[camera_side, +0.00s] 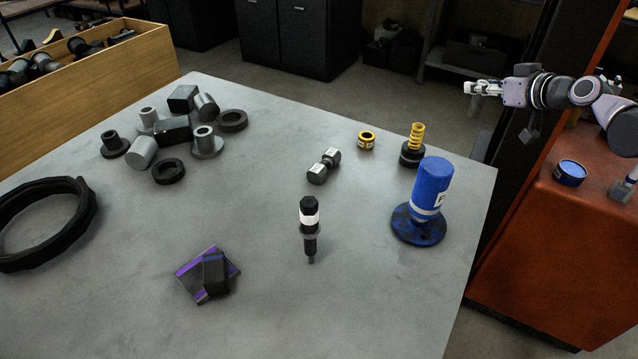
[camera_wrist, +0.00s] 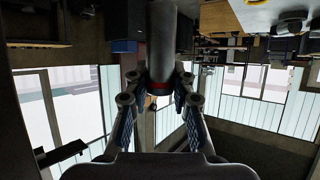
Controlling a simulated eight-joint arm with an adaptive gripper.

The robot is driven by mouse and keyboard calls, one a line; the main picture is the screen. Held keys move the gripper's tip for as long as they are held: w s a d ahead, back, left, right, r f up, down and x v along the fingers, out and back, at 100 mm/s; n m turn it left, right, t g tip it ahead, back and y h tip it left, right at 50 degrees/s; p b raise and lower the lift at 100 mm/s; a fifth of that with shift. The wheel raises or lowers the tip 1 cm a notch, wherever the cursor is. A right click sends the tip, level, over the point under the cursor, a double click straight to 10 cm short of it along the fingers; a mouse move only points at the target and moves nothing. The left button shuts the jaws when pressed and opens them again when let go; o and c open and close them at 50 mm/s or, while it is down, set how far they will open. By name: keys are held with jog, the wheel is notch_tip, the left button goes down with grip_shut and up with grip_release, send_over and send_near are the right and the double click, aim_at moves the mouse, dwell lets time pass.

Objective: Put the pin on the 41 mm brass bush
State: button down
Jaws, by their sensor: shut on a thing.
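My gripper (camera_side: 482,88) is at the upper right in the side view, raised beyond the table's right edge and well apart from the bush. In the wrist view the fingers (camera_wrist: 158,78) are shut on a grey metal cylinder, seemingly the pin (camera_wrist: 161,40), with a red band near its lower end. A short yellow brass ring with a pale label, seemingly the 41 mm brass bush (camera_side: 366,141), stands on the table at the back right. Its size marking is not readable.
Near the bush are a yellow spring on a black base (camera_side: 413,146), a blue cylinder on a round foot (camera_side: 432,190), a dark dumbbell-shaped part (camera_side: 323,166) and an upright black injector-like part (camera_side: 310,228). Several grey parts (camera_side: 172,130) crowd the back left. The front right tabletop is clear.

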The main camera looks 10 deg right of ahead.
jog(key=w+a+r+n+y, duration=0.2)
jog(key=w+a+n+y, duration=0.1)
jog(key=w+a, duration=0.5)
send_over(367, 135)
notch_tip(367, 135, down, 8)
jog(key=shift+f+g, duration=0.3)
jog(key=shift+f, duration=1.4)
jog(key=shift+f, duration=0.2)
jog(key=c, duration=1.1)
grip_release()
jog(key=shift+s+r, duration=0.1)
